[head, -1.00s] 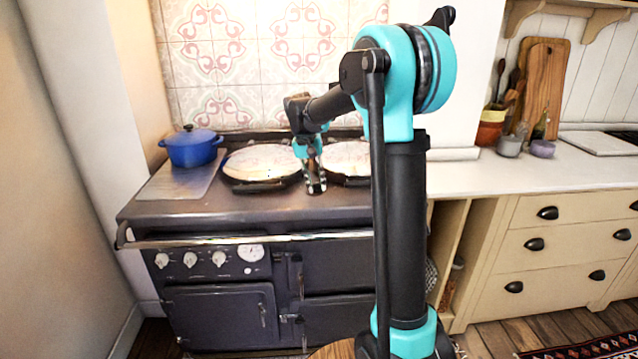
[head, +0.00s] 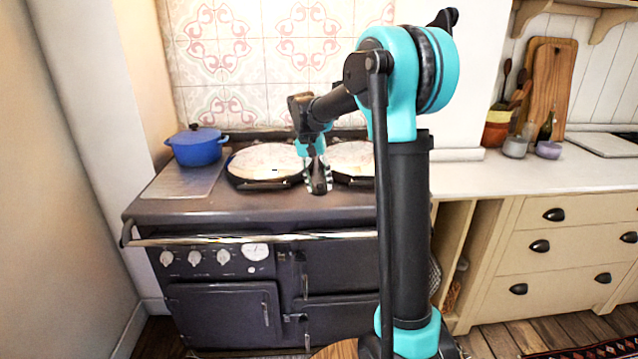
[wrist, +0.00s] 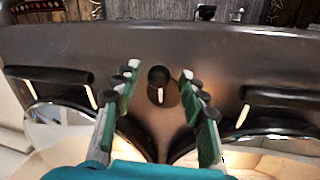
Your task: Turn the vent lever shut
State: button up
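A dark knob-ended lever (wrist: 158,76) stands on the cooker top in the wrist view, at the front between the two hotplates. I take it to be the vent lever. My gripper (wrist: 159,71) is open, with one finger on each side of the knob and a visible gap to both. In the head view my gripper (head: 319,184) points down at the cooker top between the round lids. The lever cannot be made out clearly there. How far the fingertips are above the surface is hard to tell.
The dark range cooker (head: 215,208) has a left lid (head: 265,162) and a right lid (head: 352,158), each with a front handle. A rail (head: 250,238) runs along its front edge. A blue pot (head: 197,147) stands at the back left. A counter (head: 480,178) adjoins on the right.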

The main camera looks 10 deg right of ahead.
notch_tip(320, 180, up, 12)
jog(key=a, duration=0.2)
jog(key=shift+w, duration=0.3)
jog(key=shift+a+f, duration=0.1)
